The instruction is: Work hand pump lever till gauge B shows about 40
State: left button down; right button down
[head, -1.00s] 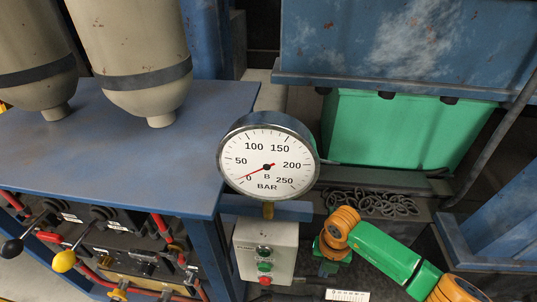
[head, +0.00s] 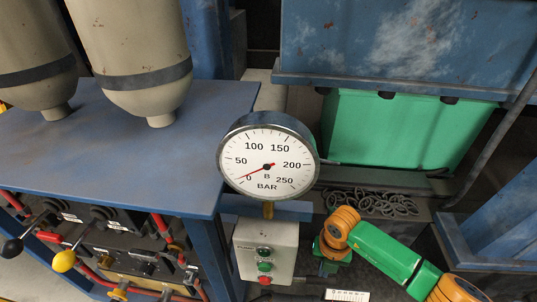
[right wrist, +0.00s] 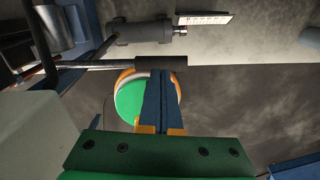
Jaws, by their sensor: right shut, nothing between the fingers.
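Gauge B (head: 267,163) is a round white dial marked in BAR. Its red needle points to the lower left, close to the 0 and well below 50. My right gripper (right wrist: 161,73) is shut and empty, with its blue fingers together in the right wrist view. Its tips are at the black grip (right wrist: 161,62) of a metal rod, which looks like the pump lever. I cannot tell whether they touch. In the head view my right arm comes in from the right, and its gripper is mostly hidden beneath its wrist. My left gripper is out of view.
A grey button box (head: 266,250) hangs below the gauge. A blue bench (head: 190,165) carries two tanks (head: 135,50). Black and yellow knobbed levers (head: 64,261) are at lower left. A green bin (head: 400,130) and a pile of rings (head: 372,203) lie behind my right arm.

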aim_at(321, 279)
jog(key=shift+f+b, duration=2.9)
jog(key=shift+f, duration=0.45)
